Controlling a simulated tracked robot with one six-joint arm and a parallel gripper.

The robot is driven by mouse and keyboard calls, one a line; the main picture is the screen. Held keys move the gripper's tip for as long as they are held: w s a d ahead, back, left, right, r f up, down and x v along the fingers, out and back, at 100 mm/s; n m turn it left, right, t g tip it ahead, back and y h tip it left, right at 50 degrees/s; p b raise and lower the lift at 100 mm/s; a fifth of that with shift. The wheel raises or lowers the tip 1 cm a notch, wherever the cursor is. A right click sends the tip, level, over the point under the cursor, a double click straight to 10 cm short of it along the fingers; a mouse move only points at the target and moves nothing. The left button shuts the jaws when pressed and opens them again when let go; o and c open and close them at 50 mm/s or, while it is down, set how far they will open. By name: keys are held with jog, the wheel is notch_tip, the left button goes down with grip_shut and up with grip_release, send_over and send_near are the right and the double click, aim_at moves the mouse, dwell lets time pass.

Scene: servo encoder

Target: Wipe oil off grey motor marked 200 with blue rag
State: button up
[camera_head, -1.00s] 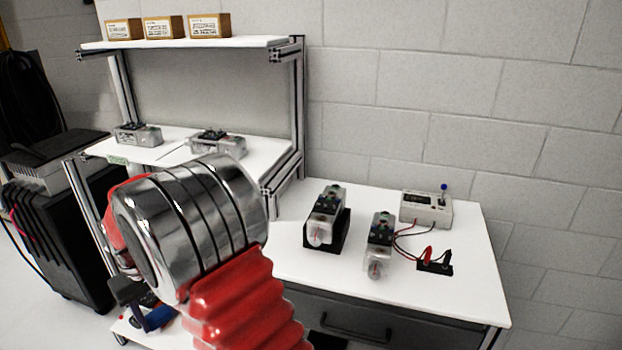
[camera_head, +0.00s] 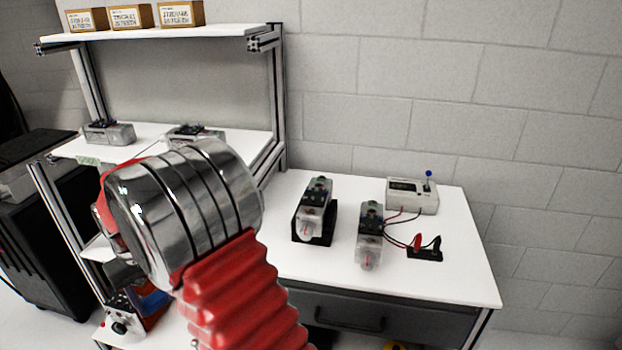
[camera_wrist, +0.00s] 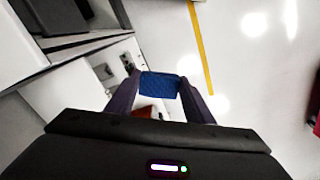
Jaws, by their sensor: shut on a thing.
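The blue rag (camera_wrist: 158,85) is held between the two dark fingers of my gripper (camera_wrist: 158,82) in the wrist view, above a light floor. In the head view my arm hides most of the gripper. One grey motor (camera_head: 314,203) sits tilted in a black holder on the white table. A second grey motor (camera_head: 369,238) stands to its right. Two more grey motors, a left one (camera_head: 108,133) and a right one (camera_head: 193,133), lie on the middle shelf. No 200 marking or oil is legible on any of them.
A meter (camera_head: 412,195) with leads running to a small black stand (camera_head: 425,253) is at the table's right. Cardboard boxes (camera_head: 131,17) line the top shelf. A black cabinet (camera_head: 38,220) stands left. The table's (camera_head: 460,275) front right is clear.

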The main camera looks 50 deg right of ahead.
jog(key=s+d+r+m, duration=0.2)
jog(key=d+r, duration=0.2)
jog(key=d, duration=0.4)
jog(key=s+d+r+m, duration=0.15)
jog(key=d+r, duration=0.25)
jog(key=d, duration=0.4)
jog(key=s+d+r+m, duration=0.1)
jog(key=d+r+m, duration=0.25)
jog(key=d, duration=0.45)
jog(key=s+d+r+m, duration=0.2)
jog(key=s+d+r, duration=0.3)
jog(key=s+d, duration=0.2)
jog(key=s+d+r+m, duration=0.3)
jog(key=s+d+r, duration=0.2)
jog(key=s+d, duration=0.2)
jog(key=shift+s+d+r, duration=0.2)
jog(key=shift+d+r, duration=0.1)
jog(key=shift+d, duration=0.55)
jog(key=shift+f, duration=0.15)
